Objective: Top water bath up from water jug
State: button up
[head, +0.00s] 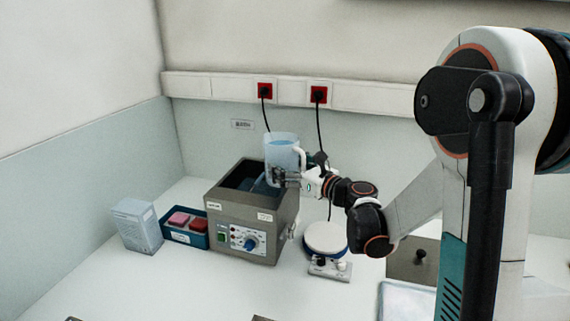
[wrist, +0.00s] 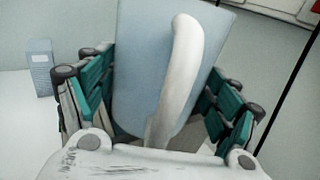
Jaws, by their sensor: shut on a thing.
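The water jug (head: 284,151) is a clear, bluish jug with a pale handle, and it looks close to upright. My gripper (head: 279,178) is shut on it and holds it up over the right part of the water bath. In the wrist view the jug (wrist: 138,70) stands between the green-padded fingers, with its white handle towards my palm. The water bath (head: 240,215) is a grey metal box with an open top and a front panel with a blue knob. A pale streak shows below the jug at the bath's opening; I cannot tell whether it is water. The bath's water level is hidden.
A round-topped white hotplate (head: 326,240) stands right of the bath. A blue tray (head: 186,240) with pink and red items and a pale blue box (head: 137,226) stand to its left. Red sockets (head: 265,91) with black cables are on the back wall. The front left bench is mostly clear.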

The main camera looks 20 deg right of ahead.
aim_at(301, 172)
jog(key=shift+s+d+g+h+p, duration=0.3)
jog(key=shift+g+p, duration=0.4)
jog(key=shift+p, duration=0.8)
jog(key=shift+s+d+g+h+p, duration=0.1)
jog(key=shift+s+g+h+p, duration=0.45)
jog(key=shift+p, duration=0.9)
jog(key=shift+s+f+g+p, duration=0.1)
jog(key=shift+f+g+p, duration=0.2)
jog(key=shift+g+p, duration=0.75)
jog(key=shift+s+p, duration=0.1)
jog(key=shift+p, duration=0.2)
jog(key=shift+s+f+h+p, duration=0.2)
jog(key=shift+h+p, duration=0.05)
jog(key=shift+p, duration=0.05)
jog(key=shift+c, duration=0.7)
jog(key=shift+s+d+f+g+p, duration=0.1)
jog(key=shift+f+g+p, duration=0.05)
jog(key=shift+g+p, duration=0.2)
jog(key=shift+g+h+p, duration=0.7)
jog(key=shift+g+p, duration=0.75)
jog(key=shift+p, duration=0.9)
jog(key=shift+w+r+g+h+p, duration=0.3)
jog(key=shift+r+g+h+p, duration=0.25)
jog(key=shift+g+p, duration=0.45)
jog(key=shift+c, duration=0.2)
